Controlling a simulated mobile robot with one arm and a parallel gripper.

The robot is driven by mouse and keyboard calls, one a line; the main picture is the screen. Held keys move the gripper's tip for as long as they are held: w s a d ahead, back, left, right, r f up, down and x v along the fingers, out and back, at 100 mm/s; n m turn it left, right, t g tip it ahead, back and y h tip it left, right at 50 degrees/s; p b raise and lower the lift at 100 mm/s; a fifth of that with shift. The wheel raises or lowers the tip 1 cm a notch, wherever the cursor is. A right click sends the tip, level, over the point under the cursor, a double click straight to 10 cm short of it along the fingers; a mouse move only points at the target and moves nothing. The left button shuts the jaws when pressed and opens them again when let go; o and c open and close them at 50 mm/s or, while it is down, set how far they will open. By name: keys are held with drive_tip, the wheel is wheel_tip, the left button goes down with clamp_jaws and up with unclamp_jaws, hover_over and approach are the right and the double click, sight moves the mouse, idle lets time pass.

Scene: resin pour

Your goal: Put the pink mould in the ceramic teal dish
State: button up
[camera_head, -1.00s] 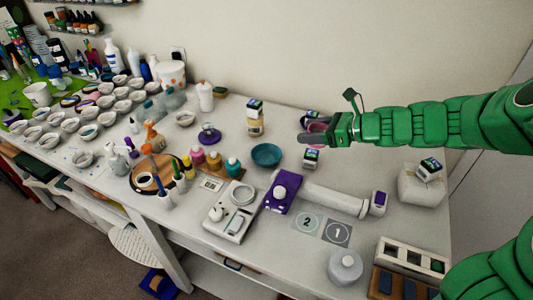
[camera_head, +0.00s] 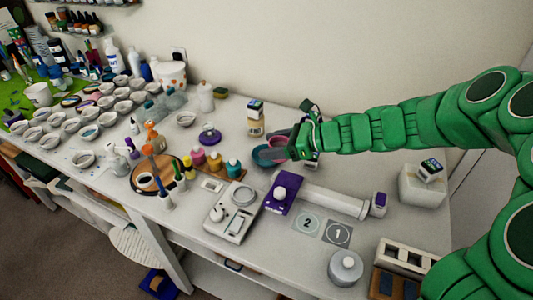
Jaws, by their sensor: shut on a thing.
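The pink mould (camera_head: 277,142) is held in my gripper (camera_head: 279,148), with its pink rim showing between the dark fingers. My gripper is shut on it. The teal dish (camera_head: 262,157) sits on the white table under and just left of the fingertips. The gripper and mould overlap the dish's right part in the head view. I cannot tell how high the mould is above the dish, or whether they touch.
A bottle (camera_head: 255,117) stands just behind the dish. Paint pots (camera_head: 233,168) stand to its left, and a purple device (camera_head: 281,191) lies in front. A small dark-labelled box (camera_head: 312,160) is partly hidden under my gripper.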

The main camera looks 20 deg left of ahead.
drive_tip(key=w+a+f, duration=0.1)
drive_tip(key=w+f, duration=0.1)
drive_tip(key=w+a+f, duration=0.1)
drive_tip(key=f, duration=0.1)
drive_tip(key=w+a+f, duration=0.2)
drive_tip(key=shift+w+a, duration=0.1)
drive_tip(key=shift+w, duration=0.2)
drive_tip(key=shift+w+a+f, duration=0.2)
drive_tip(key=shift+w+f, duration=0.05)
drive_tip(key=shift+f, duration=0.15)
drive_tip(key=shift+w+a+f, duration=0.2)
drive_tip(key=shift+f, duration=1.65)
drive_tip(key=o, duration=1.1)
drive_tip(key=shift+f, duration=0.1)
drive_tip(key=v, duration=1.2)
drive_tip(key=shift+r, duration=0.25)
